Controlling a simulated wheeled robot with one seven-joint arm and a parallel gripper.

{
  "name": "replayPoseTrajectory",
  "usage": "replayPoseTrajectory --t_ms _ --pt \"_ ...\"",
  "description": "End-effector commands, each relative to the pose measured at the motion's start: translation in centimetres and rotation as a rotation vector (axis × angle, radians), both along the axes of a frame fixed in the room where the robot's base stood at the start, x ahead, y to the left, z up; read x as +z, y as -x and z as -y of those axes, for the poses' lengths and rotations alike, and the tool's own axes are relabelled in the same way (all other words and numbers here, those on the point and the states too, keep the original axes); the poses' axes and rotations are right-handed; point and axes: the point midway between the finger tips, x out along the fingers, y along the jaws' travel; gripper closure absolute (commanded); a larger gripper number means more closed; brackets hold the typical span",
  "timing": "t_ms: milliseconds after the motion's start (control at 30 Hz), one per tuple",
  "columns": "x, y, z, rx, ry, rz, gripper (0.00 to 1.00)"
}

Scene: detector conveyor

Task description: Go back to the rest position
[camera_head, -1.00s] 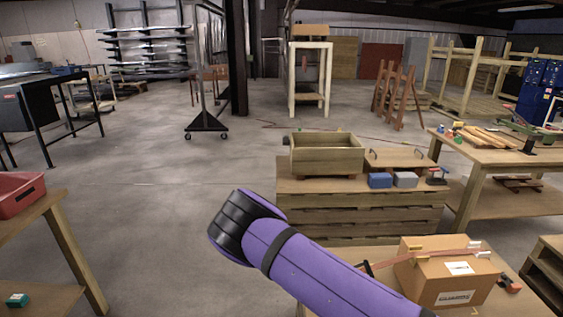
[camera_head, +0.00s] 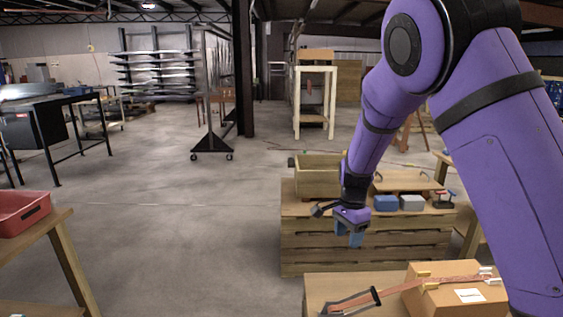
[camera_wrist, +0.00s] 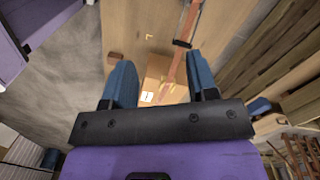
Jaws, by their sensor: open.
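My gripper (camera_head: 354,239) hangs with its blue fingers down, in front of the wooden crate stand, in the head view. My purple arm comes in from the right, bent at the elbow. In the wrist view my gripper (camera_wrist: 160,62) has its two blue fingers wide apart with nothing held between them. A cardboard box (camera_head: 445,301) with a reddish strap (camera_head: 410,285) across its top sits on a wooden table (camera_head: 325,287) at the bottom right. The box (camera_wrist: 158,86) also shows in the wrist view, beyond the fingers and apart from them.
A wooden stand (camera_head: 330,250) holds an open wooden bin (camera_head: 315,182), a blue block (camera_head: 385,203) and a grey block (camera_head: 411,202). A red tray (camera_head: 22,212) lies on a table at the left. The floor (camera_head: 180,230) between is clear.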

Motion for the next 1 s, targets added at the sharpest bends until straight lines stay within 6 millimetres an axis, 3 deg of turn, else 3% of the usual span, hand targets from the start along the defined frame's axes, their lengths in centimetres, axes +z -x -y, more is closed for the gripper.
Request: replayPoseTrajectory --t_ms 33,200,500,800,1000 --pt "1.8 0.6 0.6 0.024 -0.023 0.013 0.47" --pt "6.7 3.0 2.3 0.133 -0.079 0.055 0.47" --pt "14.4 8.6 5.3 0.343 -0.132 0.157 0.47" --pt "20.3 15.3 8.1 0.562 -0.116 0.276 0.47" --pt "23.0 20.3 9.6 0.709 -0.066 0.351 0.47"
